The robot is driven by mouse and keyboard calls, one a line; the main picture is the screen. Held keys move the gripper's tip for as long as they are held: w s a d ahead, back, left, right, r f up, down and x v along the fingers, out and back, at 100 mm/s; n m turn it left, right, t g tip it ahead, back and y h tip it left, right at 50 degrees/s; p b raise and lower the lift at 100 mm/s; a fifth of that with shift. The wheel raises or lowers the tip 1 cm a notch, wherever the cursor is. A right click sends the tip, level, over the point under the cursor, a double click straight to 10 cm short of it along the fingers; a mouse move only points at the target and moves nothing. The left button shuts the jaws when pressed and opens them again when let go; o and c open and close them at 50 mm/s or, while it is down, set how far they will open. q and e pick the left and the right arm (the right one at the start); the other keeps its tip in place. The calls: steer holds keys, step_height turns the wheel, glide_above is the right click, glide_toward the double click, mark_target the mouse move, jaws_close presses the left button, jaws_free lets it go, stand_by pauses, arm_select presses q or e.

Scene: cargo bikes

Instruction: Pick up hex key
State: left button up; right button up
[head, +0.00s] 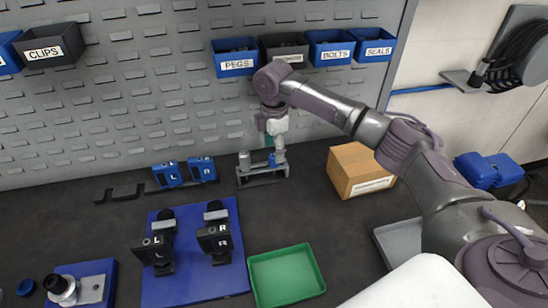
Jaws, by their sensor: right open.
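My right gripper (279,161) points down over a small grey rack (262,179) at the foot of the pegboard. Its fingers are open, but they are small in view and the space between them is hard to make out. A silver upright piece (244,160) stands at the rack's left end, beside the gripper. A small teal patch shows behind the gripper. I cannot clearly make out a hex key; one at the rack may be hidden by the gripper or too small to tell. My left gripper is not in view.
A cardboard box (357,171) stands right of the rack. Blue blocks (167,175) sit to its left. A blue mat (195,290) holds black L and R parts, beside a green tray (286,277). Labelled bins, including PEGS (236,64), hang above. Dark bench is free before the rack.

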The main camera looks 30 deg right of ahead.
mark_target(274, 165)
steer(key=shift+s+f, duration=0.1)
steer(key=shift+f, duration=1.55)
jaws_close()
